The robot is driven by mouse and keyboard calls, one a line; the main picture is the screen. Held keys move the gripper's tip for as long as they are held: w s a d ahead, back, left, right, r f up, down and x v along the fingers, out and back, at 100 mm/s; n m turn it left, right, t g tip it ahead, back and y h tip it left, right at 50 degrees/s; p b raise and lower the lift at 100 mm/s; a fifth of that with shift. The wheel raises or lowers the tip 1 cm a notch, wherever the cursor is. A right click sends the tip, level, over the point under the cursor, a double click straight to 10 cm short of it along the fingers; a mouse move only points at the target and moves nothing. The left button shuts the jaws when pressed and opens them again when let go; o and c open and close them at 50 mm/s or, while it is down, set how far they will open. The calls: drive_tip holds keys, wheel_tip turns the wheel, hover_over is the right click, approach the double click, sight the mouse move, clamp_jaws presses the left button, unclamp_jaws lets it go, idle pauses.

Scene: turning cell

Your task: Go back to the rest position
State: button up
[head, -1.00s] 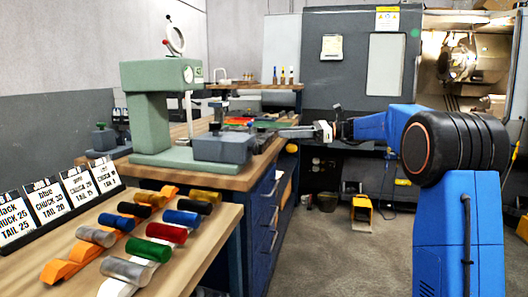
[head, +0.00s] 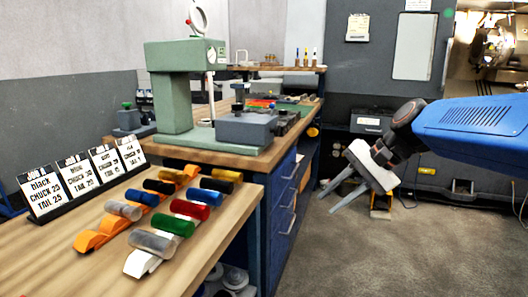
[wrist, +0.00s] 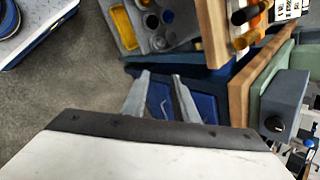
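My gripper (head: 328,203) hangs in the air to the right of the workbench, its two fingers tilted down to the left. In the wrist view its fingers (wrist: 160,78) stand apart with nothing between them. Behind them are the blue drawers (wrist: 168,101) of the bench. My gripper touches nothing that I can see.
A green press-like stand (head: 170,95) and a grey block (head: 245,130) stand on the far bench. Several coloured cylinders (head: 173,224) lie on racks on the near table, beside job cards (head: 88,180). A grey machine (head: 365,88) stands behind. Floor (head: 370,260) at right is clear.

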drive_tip(key=s+d+f+n+h, duration=0.2)
drive_tip(key=s+d+f+n, duration=0.1)
drive_tip(key=s, duration=0.3)
drive_tip(key=s+d+f+n+t+h, duration=0.1)
drive_tip(key=s+d+f+n+h, duration=0.1)
drive_tip(key=s+f, duration=0.4)
drive_tip(key=s+d+f+n+t+h, duration=0.1)
drive_tip(key=s+d+f+n+h, duration=0.2)
drive_tip(key=s, duration=0.5)
drive_tip(key=d+f+n, duration=0.1)
drive_tip(key=d+f, duration=0.1)
drive_tip(key=d, duration=0.1)
drive_tip(key=shift+d, duration=0.3)
